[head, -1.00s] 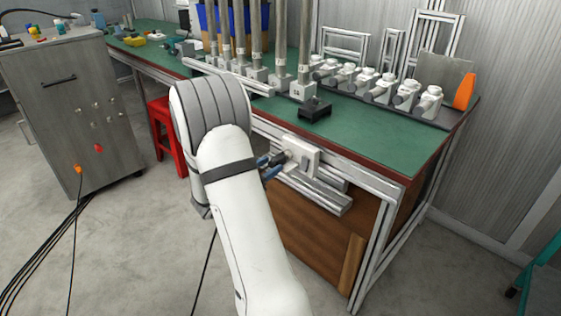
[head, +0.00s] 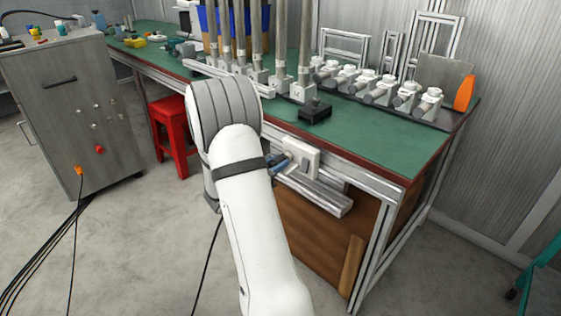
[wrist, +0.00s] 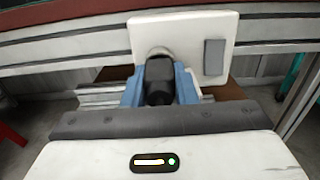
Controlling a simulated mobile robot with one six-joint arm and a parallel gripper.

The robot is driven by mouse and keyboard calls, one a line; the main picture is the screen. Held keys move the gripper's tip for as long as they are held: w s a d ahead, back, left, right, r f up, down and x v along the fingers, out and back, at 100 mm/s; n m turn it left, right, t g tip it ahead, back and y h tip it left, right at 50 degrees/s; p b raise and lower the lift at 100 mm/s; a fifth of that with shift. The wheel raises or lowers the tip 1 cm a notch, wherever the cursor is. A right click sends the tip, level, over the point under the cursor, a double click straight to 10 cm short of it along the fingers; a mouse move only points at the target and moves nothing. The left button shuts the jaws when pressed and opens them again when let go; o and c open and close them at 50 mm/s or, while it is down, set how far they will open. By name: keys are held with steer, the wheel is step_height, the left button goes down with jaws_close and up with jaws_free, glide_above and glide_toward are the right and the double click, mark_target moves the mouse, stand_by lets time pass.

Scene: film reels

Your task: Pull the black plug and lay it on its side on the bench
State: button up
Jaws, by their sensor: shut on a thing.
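The black plug (wrist: 159,78) is in the middle of the wrist view, between the two blue fingers of my gripper (wrist: 158,90). The gripper is shut on it. The plug stands against the round part of a white socket plate (wrist: 207,30). I cannot tell how deep it sits there. In the head view, the socket plate (head: 304,157) is on the bench's front rail, and my gripper (head: 277,163) is at its left side, partly hidden by my arm. The green bench (head: 390,145) is above and behind the plate.
A black block (head: 315,111) stands near the bench's front edge, by several upright posts. A row of white fittings (head: 380,90) is at the back right. Bare green top lies right of the block. A red stool (head: 172,125) stands left of my arm.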

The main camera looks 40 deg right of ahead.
jaws_close()
steer(key=a, duration=0.6)
steer(key=shift+s+p, duration=0.25)
steer(key=shift+p, duration=0.05)
steer(key=shift+a, duration=0.15)
stand_by(0.5)
steer(key=shift+a, duration=0.8)
